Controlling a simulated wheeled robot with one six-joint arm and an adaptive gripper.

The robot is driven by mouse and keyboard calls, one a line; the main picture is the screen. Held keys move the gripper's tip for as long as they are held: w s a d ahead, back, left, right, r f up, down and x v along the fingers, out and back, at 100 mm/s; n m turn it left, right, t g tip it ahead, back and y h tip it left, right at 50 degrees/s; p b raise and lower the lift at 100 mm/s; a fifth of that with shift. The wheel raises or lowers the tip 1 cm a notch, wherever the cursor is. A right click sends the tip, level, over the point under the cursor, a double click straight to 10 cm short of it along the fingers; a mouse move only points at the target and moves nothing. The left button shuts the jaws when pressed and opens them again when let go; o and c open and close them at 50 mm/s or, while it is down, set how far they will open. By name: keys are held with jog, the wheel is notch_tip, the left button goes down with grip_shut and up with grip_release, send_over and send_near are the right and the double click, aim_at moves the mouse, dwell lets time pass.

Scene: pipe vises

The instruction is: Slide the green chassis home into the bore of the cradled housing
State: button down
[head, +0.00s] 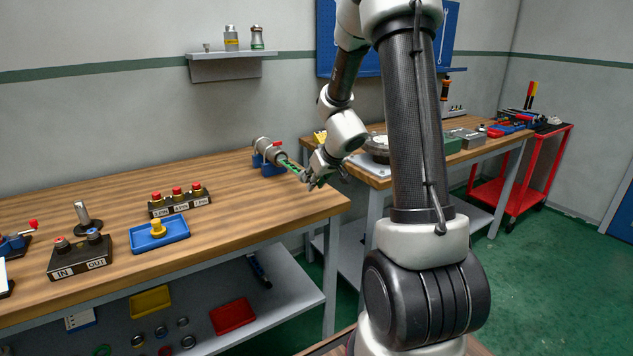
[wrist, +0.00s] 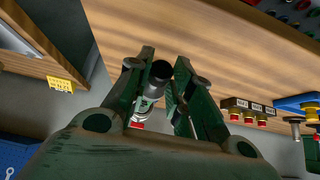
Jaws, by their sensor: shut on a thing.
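The housing (head: 266,147) is a short grey metal cylinder with a red part on it. It lies in a blue cradle (head: 268,168) near the bench's back right corner. The green chassis (head: 291,167) is a slim strip between the housing's near end and my gripper (head: 313,181). Its far end meets the housing's mouth; I cannot tell how much is inside the bore. My gripper is shut on the chassis's near end. In the wrist view, a dark round end (wrist: 161,70) shows between my gripper's fingers (wrist: 166,60), with the silver housing (wrist: 149,104) behind it.
On the wooden bench (head: 240,219) stand a block with several red knobs (head: 179,199), a blue tray (head: 159,234) with a yellow part, and an IN/OUT block (head: 80,257). A second bench (head: 375,180) stands to the right. Bench top around the cradle is clear.

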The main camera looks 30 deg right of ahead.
aim_at(289, 164)
jog(key=shift+w, duration=0.3)
dwell(0.5)
jog(key=shift+w+a, duration=0.1)
jog(key=shift+w, duration=2.5)
jog(key=shift+w+a, duration=0.1)
jog(key=shift+w, duration=2.3)
jog(key=shift+w+a, duration=0.1)
jog(key=shift+w, duration=2.4)
